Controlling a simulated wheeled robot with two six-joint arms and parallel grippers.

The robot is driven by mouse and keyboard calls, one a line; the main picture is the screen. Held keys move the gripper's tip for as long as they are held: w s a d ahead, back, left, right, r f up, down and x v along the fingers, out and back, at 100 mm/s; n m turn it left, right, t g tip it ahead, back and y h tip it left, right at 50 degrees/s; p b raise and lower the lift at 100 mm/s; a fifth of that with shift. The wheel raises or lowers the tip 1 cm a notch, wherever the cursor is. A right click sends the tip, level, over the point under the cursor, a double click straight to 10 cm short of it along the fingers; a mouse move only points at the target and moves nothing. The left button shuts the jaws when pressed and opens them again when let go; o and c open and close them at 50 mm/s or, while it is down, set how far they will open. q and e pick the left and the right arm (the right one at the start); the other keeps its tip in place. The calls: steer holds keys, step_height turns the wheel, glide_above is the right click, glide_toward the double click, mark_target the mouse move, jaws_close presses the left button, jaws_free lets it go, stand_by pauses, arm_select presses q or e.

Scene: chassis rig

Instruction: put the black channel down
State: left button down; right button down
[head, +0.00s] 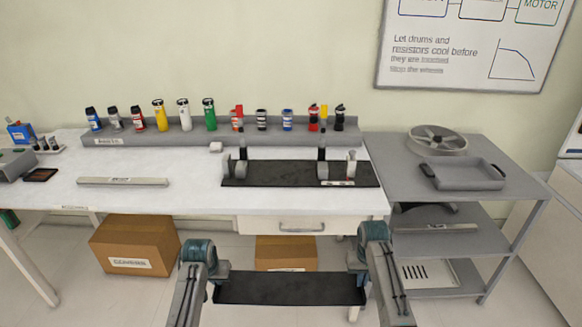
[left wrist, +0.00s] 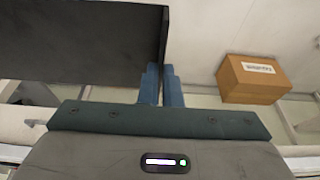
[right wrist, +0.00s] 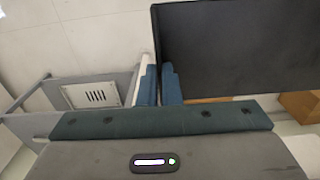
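The black channel (head: 290,289) is a long dark piece held level in front of the white table, low in the head view. My left gripper (head: 217,274) is shut on its left end. In the left wrist view the blue fingers (left wrist: 160,84) close on the channel's upright edge (left wrist: 165,45). My right gripper (head: 358,273) is shut on its right end, and the right wrist view shows the fingers (right wrist: 160,84) at that edge of the channel (right wrist: 235,50). The channel is apart from the table.
A black base plate with mounted parts (head: 270,174) lies on the white table's right side. A grey bar (head: 123,181) lies left of it, with clear tabletop between. A rack of coloured bottles (head: 220,131) stands behind. A grey cart (head: 508,178) holds a tray (head: 462,174) and a fan (head: 437,139).

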arm_select(q)
steer(key=shift+a, duration=0.25)
arm_select(e)
steer(key=shift+a, duration=0.15)
steer(key=shift+r, duration=0.1)
